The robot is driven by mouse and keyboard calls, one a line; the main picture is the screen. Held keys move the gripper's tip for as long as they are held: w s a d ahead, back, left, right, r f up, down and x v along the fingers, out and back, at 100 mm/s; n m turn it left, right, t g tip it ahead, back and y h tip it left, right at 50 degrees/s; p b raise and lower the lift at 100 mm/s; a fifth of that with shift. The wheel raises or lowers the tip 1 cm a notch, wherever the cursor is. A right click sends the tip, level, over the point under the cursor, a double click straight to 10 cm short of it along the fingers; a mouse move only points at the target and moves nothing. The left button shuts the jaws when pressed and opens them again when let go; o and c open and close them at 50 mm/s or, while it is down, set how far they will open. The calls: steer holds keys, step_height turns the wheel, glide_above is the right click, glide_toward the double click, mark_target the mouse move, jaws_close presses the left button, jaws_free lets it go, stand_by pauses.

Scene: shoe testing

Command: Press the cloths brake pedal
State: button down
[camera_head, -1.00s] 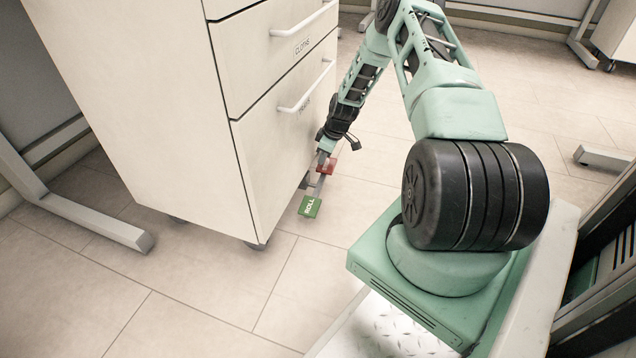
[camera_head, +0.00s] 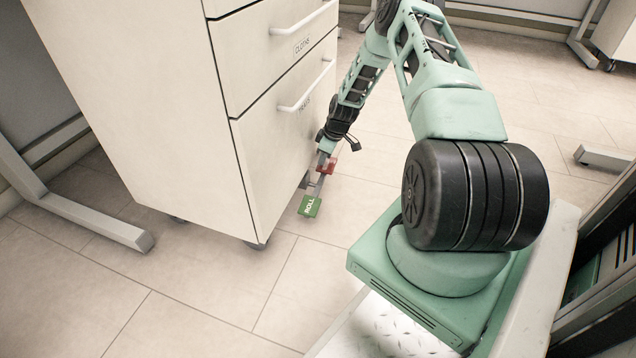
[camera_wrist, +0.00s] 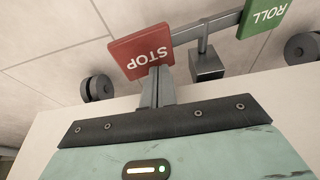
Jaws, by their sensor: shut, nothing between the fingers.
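The brake pedal is a bar under the white cabinet labelled CLOTHS (camera_head: 150,110), with a red STOP plate (camera_wrist: 141,50) at one end and a green ROLL plate (camera_wrist: 264,15) at the other. In the head view the green plate (camera_head: 309,206) is nearer and the red plate (camera_head: 328,166) is farther, beside the gripper. My gripper (camera_wrist: 155,72) is shut and empty. Its fingertips are at the edge of the red plate in the wrist view and seem to touch it; exact contact is hard to tell.
Dark caster wheels (camera_wrist: 98,88) stand under the cabinet on both sides of the pedal. Cabinet drawers with handles (camera_head: 305,88) rise close to my arm. A grey table leg (camera_head: 85,215) is at the left. The tiled floor (camera_head: 210,290) in front is clear.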

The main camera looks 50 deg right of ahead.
steer(key=shift+f+b, duration=0.65)
steer(key=shift+f, duration=0.65)
stand_by(0.4)
steer(key=shift+r+p, duration=3)
steer(key=shift+r, duration=0.6)
